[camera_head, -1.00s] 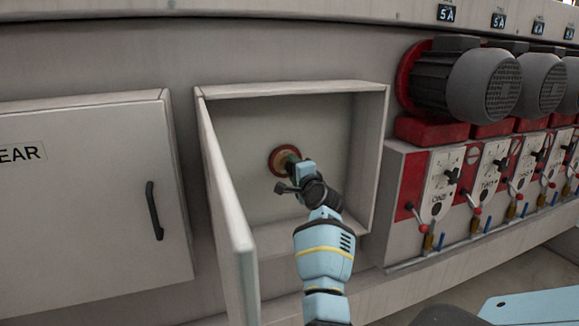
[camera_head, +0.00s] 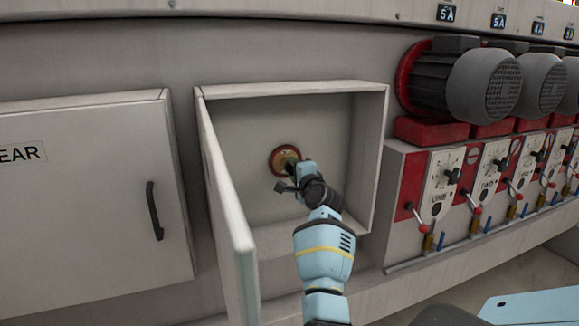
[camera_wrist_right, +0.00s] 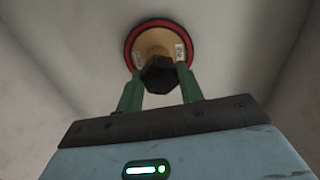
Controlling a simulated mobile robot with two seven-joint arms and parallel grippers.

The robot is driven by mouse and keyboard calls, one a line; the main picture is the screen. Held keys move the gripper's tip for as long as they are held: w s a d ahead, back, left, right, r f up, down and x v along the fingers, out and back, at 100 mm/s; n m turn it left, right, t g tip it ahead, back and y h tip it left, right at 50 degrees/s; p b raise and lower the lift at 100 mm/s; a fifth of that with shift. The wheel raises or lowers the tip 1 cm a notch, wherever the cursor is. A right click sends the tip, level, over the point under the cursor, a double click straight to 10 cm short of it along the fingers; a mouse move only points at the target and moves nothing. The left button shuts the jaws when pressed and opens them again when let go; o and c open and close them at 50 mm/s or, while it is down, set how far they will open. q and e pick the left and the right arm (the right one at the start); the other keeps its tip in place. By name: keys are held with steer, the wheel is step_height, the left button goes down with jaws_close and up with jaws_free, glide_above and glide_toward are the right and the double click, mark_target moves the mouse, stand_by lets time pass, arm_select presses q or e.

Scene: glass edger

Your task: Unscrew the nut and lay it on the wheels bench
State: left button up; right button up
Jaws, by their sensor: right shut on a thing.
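A round wheel with a red-brown rim and tan face (camera_head: 279,157) is at the back wall of the open box. In the right wrist view the wheel (camera_wrist_right: 136,33) shows above, with a dark hexagonal nut (camera_wrist_right: 159,74) at its centre. My right gripper (camera_head: 290,160) reaches into the box to the wheel's middle. In the wrist view its two green fingers (camera_wrist_right: 159,80) stand on either side of the nut and are shut on it. Whether the nut is apart from the wheel, I cannot tell. My left gripper and the wheels bench are not in view.
The box's door (camera_head: 229,215) stands open on the left, close to my right arm. A closed cabinet door with a black handle (camera_head: 154,211) is further left. Grey motors (camera_head: 482,85) and control panels with levers (camera_head: 439,187) stand to the right.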

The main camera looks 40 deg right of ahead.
steer(key=n, duration=1.6)
steer(key=shift+s+a, duration=0.2)
steer(key=shift+s, duration=0.45)
steer(key=shift+v, duration=1.75)
steer(key=shift+s, duration=0.1)
steer(key=shift+v, duration=4.9)
steer(key=shift+r, duration=0.1)
